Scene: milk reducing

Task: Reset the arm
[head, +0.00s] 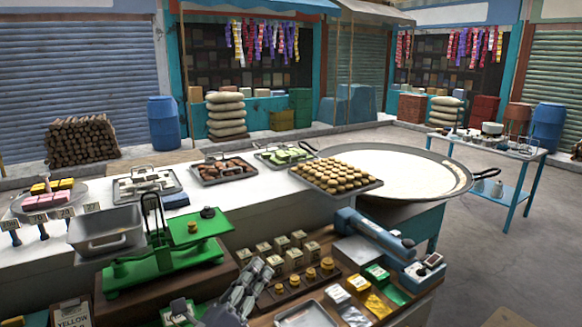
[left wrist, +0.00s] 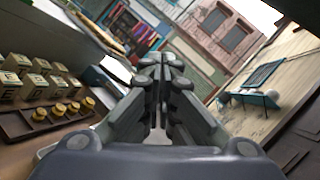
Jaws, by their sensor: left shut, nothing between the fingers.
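My left gripper (head: 262,270) is low in the middle of the head view, over the front counter. In the left wrist view its fingers (left wrist: 160,64) come together at the tips with nothing held between them. It is between the green balance scale (head: 165,252) on its left and the row of small brass weights (head: 296,281) on its right. The weights also show at the left of the left wrist view (left wrist: 60,110). The gripper covers part of the counter behind it. My right gripper is not seen.
Labelled small boxes (head: 281,244) stand behind the weights. A blue sealer-like device (head: 375,236) and small packets (head: 376,273) are to the right. A large pan of milk (head: 400,172) and a tray of round sweets (head: 335,175) stand behind. Open floor lies at the right.

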